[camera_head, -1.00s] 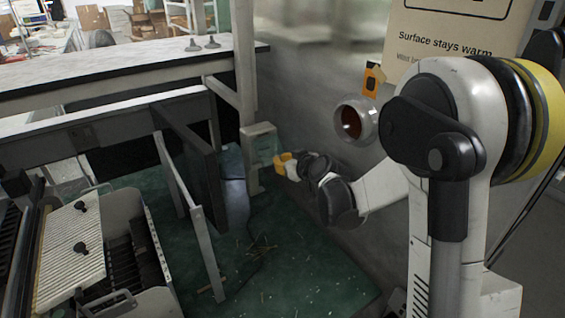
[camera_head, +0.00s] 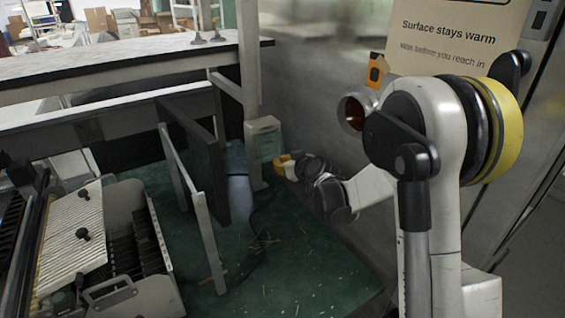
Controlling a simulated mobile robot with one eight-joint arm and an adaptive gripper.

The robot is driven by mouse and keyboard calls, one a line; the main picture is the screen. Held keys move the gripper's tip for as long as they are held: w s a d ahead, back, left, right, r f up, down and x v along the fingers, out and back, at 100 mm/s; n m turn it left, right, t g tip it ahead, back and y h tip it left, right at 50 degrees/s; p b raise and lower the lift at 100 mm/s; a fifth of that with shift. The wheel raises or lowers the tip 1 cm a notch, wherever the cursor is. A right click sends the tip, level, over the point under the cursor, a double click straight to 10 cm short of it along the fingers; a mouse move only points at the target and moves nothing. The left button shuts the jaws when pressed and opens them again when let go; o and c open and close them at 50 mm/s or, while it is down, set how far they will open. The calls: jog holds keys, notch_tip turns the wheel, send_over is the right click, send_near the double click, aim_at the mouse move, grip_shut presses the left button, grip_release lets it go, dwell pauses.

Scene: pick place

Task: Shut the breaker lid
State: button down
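A small grey box (camera_head: 263,140) with a greenish front is fixed to the pale upright post, near the middle of the picture. It looks like the breaker box, but its lid is too small to make out, so I cannot tell how far open it is. My gripper (camera_head: 285,165) is at the end of my arm, just right of and below the box. It shows as a small dark and yellow shape, close to the box. I cannot tell whether they touch. Its fingertips are too small to read.
A long bench (camera_head: 130,58) runs across the back left. A dark panel (camera_head: 205,168) and a pale leaning frame (camera_head: 195,205) stand left of the box. A slatted machine (camera_head: 75,235) fills the lower left. A metal wall with a warm-surface sign (camera_head: 440,40) is at right. Green floor (camera_head: 300,265) lies open below.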

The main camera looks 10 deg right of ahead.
jog(key=shift+w+a+f+b, duration=0.2)
jog(key=shift+w+f+b, duration=0.1)
jog(key=shift+w+f, duration=0.3)
dwell(0.6)
